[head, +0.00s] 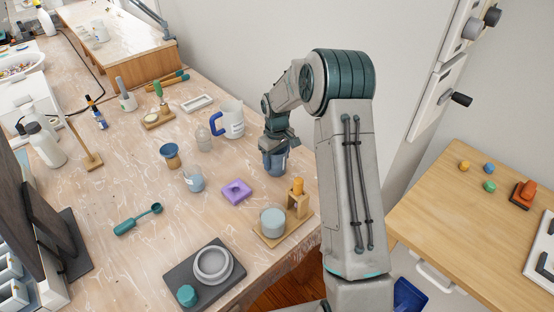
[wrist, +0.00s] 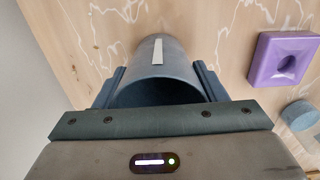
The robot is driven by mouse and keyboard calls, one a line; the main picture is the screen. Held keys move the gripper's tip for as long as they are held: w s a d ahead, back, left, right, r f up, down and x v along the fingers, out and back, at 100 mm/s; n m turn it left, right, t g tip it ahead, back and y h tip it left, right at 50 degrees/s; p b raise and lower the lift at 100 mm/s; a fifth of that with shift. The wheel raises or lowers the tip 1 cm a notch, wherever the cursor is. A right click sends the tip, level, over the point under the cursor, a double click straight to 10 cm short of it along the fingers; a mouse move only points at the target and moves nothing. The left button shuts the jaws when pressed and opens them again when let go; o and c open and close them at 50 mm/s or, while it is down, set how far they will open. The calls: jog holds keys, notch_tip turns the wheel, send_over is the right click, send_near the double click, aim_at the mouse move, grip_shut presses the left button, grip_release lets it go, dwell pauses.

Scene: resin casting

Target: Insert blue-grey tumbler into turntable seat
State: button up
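The blue-grey tumbler (head: 273,162) is at the right side of the workbench, under my gripper (head: 277,146). In the wrist view the tumbler (wrist: 158,72) lies between my two fingers (wrist: 158,88), with its open mouth toward the camera and a pale strip on its side. The fingers touch or nearly touch both its sides, and the gripper looks shut on it. Whether its base touches the bench is hard to tell. The turntable, a dark square base (head: 185,270) with a pale ring seat (head: 213,264) and a teal knob (head: 187,295), stands at the near edge. The ring looks empty.
A purple block (head: 237,192), also in the wrist view (wrist: 283,60), lies between tumbler and turntable. A pale cup (head: 272,222) on a wooden stand is near the bench's right edge. A white jug (head: 232,121) with a blue handle stands behind the tumbler.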

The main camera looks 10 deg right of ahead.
jog(key=shift+r+p, duration=1.5)
jog(key=shift+r, duration=1)
jog(key=shift+r, duration=0.1)
